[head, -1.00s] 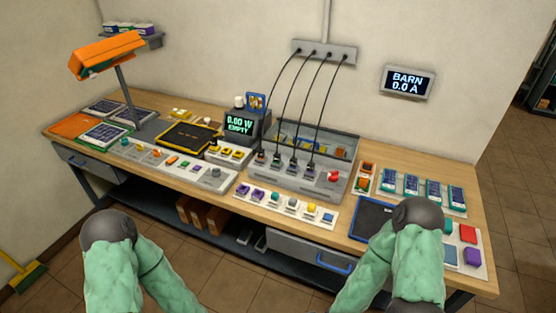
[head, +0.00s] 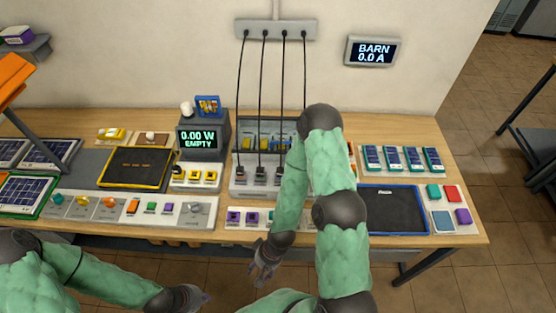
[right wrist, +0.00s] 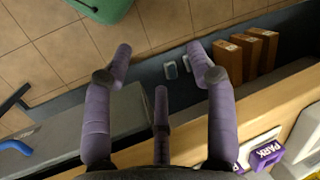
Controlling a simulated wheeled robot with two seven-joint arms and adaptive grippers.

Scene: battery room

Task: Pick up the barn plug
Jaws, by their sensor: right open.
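Black cords run from a grey wall strip (head: 276,29) down to dark plugs in a grey socket panel (head: 240,191). Three plugs show: the left one (head: 240,172), the middle one (head: 260,172) and another (head: 278,173). My right arm hides the lower end of the fourth cord (head: 304,70). I cannot read which plug is the barn one. My right gripper (head: 263,268) hangs in front of the bench edge, below and apart from the plugs. In the right wrist view its fingers (right wrist: 160,62) are spread and empty. My left gripper (head: 197,299) is low in front of the bench; its fingers are unclear.
A wall display (head: 373,51) reads BARN 0.0 A. A meter (head: 199,138) reads 0.00 W EMPTY. A blue-edged tray (head: 393,210) lies at the right. Purple blocks (head: 234,217) stand on a front strip; one block (right wrist: 265,153) reads PARK. Boxes (right wrist: 247,50) are on the lower shelf.

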